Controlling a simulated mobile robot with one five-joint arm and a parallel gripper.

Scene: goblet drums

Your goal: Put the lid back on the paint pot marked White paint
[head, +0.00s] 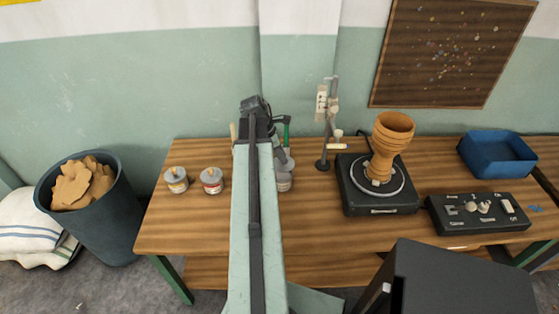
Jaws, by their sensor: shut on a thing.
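My gripper (277,143) is mostly hidden behind my raised arm; only a sliver shows at the arm's right side. It is shut on a grey piece, which appears to be the lid (285,163). That piece is just above a paint pot (284,183) partly covered by my arm. Whether lid and pot touch, I cannot tell. Two more small pots stand to the left, one with a yellowish label (176,181) and one with a reddish label (212,182). Both have grey tops. The lettering is too small to read, so I cannot tell which says White paint.
A green-handled tool (286,130) stands upright behind the partly hidden pot. A slim stand (323,145) is to its right, then a black turntable (378,205) bearing a wooden goblet drum (388,143), a control box (478,212) and a blue tray (497,155).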

